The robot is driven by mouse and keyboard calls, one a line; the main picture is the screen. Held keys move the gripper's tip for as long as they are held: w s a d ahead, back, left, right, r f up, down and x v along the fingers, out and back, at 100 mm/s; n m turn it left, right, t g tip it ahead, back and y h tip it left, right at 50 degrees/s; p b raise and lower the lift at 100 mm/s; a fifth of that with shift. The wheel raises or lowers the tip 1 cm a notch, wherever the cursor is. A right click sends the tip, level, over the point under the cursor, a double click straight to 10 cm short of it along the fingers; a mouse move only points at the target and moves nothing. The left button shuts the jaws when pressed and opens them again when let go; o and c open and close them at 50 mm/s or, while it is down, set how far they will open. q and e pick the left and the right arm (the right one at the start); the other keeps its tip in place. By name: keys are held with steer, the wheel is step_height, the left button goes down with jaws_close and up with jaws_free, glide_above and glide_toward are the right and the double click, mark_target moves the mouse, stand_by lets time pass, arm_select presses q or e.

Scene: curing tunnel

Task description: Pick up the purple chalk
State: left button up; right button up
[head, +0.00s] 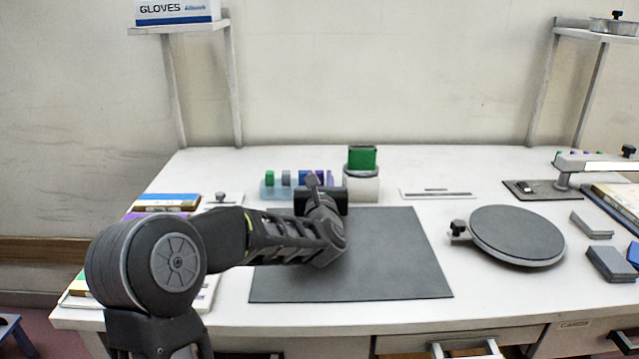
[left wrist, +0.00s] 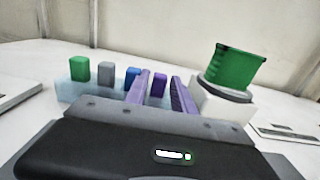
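The purple chalk (left wrist: 158,84) stands upright in a translucent pale-blue holder (left wrist: 75,92), at the right end of a row with a blue, a grey and a green chalk. In the head view the holder (head: 268,192) is at the back of the table, and my gripper partly hides its right part. My left gripper (left wrist: 160,82) is open, its two purplish fingers on either side of the purple chalk in the wrist view. A gap shows at the chalk's right; contact on the left cannot be told. My right gripper is not in view.
A dark mat (head: 390,260) lies in front under my left arm. A round grey turntable (head: 517,235) stands to the right. Books (head: 167,202) lie at the left.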

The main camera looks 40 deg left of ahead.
arm_select(q)
steer(key=shift+c, duration=0.2)
jaws_close()
stand_by(0.4)
step_height(320, 180, up, 18)
steer(key=p, duration=0.3)
steer(key=shift+p, duration=0.3)
stand_by(0.4)
